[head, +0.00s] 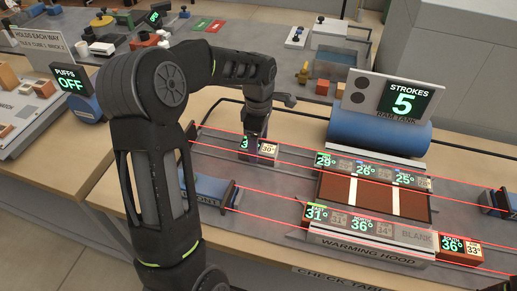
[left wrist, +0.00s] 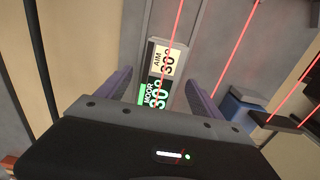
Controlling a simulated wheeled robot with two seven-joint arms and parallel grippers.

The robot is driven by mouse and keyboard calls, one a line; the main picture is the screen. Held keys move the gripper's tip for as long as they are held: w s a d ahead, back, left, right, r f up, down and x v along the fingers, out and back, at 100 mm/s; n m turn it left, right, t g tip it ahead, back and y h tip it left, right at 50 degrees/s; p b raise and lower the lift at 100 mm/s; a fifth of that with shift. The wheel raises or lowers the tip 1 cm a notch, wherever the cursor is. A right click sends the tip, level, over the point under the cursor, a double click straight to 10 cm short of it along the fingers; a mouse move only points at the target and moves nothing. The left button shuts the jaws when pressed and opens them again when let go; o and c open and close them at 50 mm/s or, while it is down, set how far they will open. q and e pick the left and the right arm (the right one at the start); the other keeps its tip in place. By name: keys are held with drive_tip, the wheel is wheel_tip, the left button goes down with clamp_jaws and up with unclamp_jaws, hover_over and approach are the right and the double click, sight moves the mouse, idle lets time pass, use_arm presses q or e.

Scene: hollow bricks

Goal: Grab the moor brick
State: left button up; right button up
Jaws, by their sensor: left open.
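In the left wrist view my open left gripper (left wrist: 160,80) has one finger on each side of the brick. I cannot tell whether the fingers touch it. My right gripper is not in view.
Red beam lines run along the bench. Right of the brick are a rear row of temperature displays (head: 368,170), the warming hood (head: 365,250) and a blue ram tank (head: 378,133). A blue pusher block (head: 205,188) sits front left. An orange brick (head: 460,246) is far right.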

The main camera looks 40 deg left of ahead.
use_arm(q)
wheel_tip(320, 180, down, 2)
drive_tip(key=shift+f, duration=0.1)
drive_tip(key=shift+c, duration=0.5)
clamp_jaws()
idle(0.7)
